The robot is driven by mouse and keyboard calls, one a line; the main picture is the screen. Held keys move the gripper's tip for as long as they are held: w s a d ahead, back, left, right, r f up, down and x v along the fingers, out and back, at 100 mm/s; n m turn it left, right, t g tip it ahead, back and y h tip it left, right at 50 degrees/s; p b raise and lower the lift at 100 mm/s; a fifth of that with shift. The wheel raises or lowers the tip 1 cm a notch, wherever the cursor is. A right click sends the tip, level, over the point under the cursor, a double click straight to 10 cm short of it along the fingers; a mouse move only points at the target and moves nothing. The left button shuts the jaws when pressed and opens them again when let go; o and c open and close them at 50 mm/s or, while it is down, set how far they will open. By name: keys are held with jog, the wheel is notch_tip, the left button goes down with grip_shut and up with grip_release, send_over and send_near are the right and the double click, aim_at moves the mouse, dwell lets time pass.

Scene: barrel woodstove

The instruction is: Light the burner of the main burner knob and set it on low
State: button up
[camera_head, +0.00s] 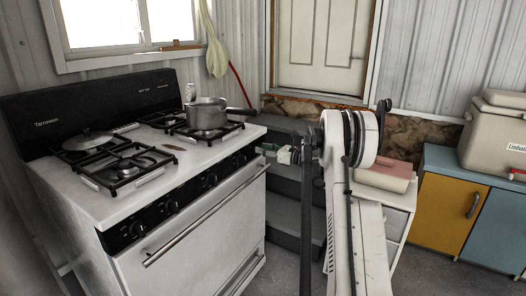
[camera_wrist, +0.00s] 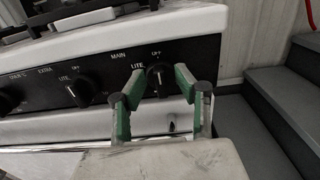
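The stove (camera_head: 190,225) stands at the left in the head view, with black knobs along its front panel. In the wrist view the main burner knob (camera_wrist: 159,80) is a black knob under the label MAIN, with OFF above it and LITE at its left. Its white mark points up toward OFF. My gripper (camera_wrist: 158,74) is open, with one green-padded finger on each side of this knob. I cannot tell whether the pads touch it. In the head view my gripper (camera_head: 272,151) is at the right end of the panel. No flame shows on the visible burners.
Another knob labelled EXTRA (camera_wrist: 82,91) is left of the gripper. Grey steps (camera_wrist: 262,135) rise at the right.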

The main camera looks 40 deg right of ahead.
jog(key=shift+w+a, duration=0.1)
jog(key=shift+w, duration=0.1)
grip_shut()
jog(key=shift+n, duration=0.3)
jog(key=n, duration=1)
jog(key=shift+s+a+f+b, duration=0.2)
jog(key=shift+a+f+b, duration=0.05)
jog(key=shift+a+b, duration=0.15)
dwell(0.5)
